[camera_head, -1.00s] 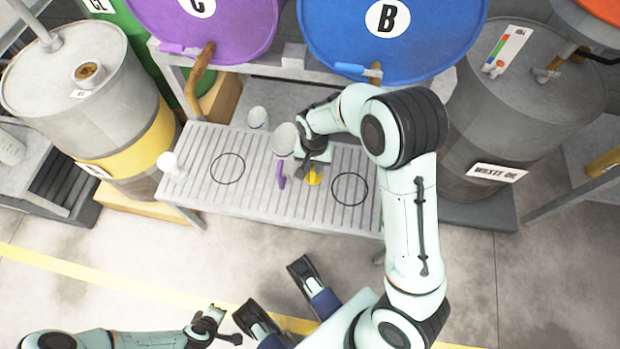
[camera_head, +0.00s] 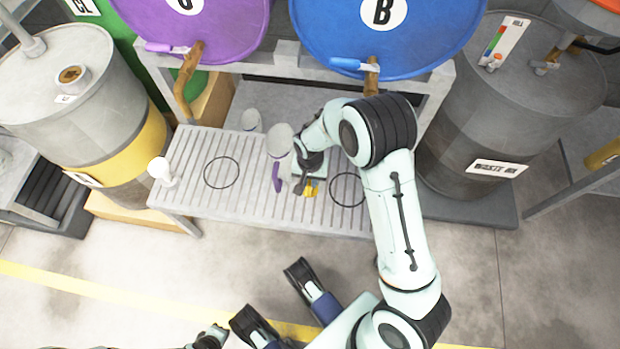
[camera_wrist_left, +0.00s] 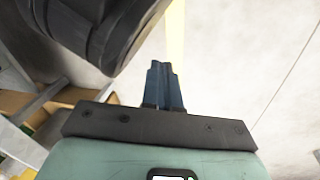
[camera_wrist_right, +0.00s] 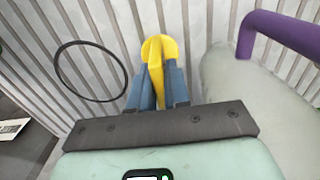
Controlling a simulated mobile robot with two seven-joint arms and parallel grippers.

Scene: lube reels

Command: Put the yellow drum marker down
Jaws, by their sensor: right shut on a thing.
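My right gripper (camera_head: 306,178) is shut on the yellow drum marker (camera_head: 309,188), over the slatted bench (camera_head: 245,205). The marker also shows between the fingertips in the right wrist view (camera_wrist_right: 157,52). It is between the pale jug with a purple handle (camera_head: 277,178) and the right black ring (camera_head: 347,189), outside that ring. Whether the marker touches the slats I cannot tell. In the left wrist view my left gripper (camera_wrist_left: 163,80) has its fingers together with nothing seen between them. In the head view it is at the bottom edge, partly cut off.
A left black ring (camera_head: 222,172) on the bench is empty.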

